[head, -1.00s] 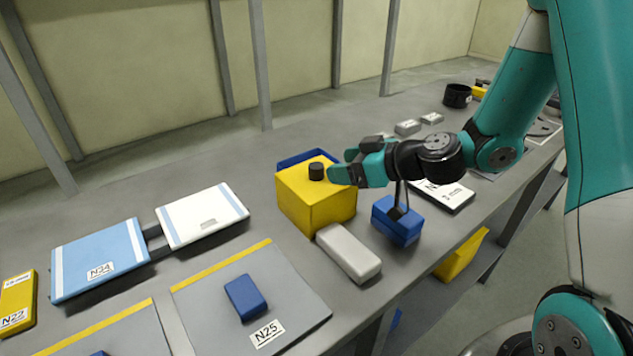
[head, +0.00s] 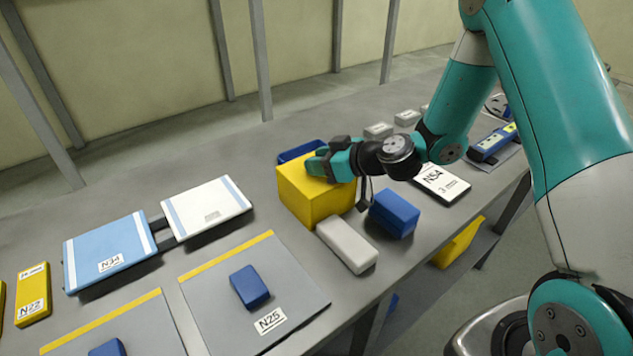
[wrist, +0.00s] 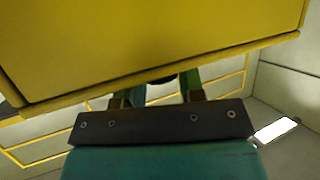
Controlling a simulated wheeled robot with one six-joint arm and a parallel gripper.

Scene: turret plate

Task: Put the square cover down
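The square cover (head: 312,200) is a yellow box-like piece that appears to rest on the grey table behind a pale grey block. Its yellow surface and lower edge also fill the top of the wrist view (wrist: 150,45). My gripper (head: 328,160) is at the top of the cover, where its fingers hide the black knob. In the wrist view my two fingers (wrist: 155,95) are apart and run behind the cover's edge, with something dark between them. Whether they press on the knob cannot be seen.
A blue open bin (head: 291,155) stands right behind the cover. The pale grey block (head: 347,245) and a blue block (head: 394,213) are close in front and right. A grey mat (head: 215,290) with a small blue block (head: 249,286) lies left front. White (head: 207,210) and light-blue (head: 110,256) plates lie left.

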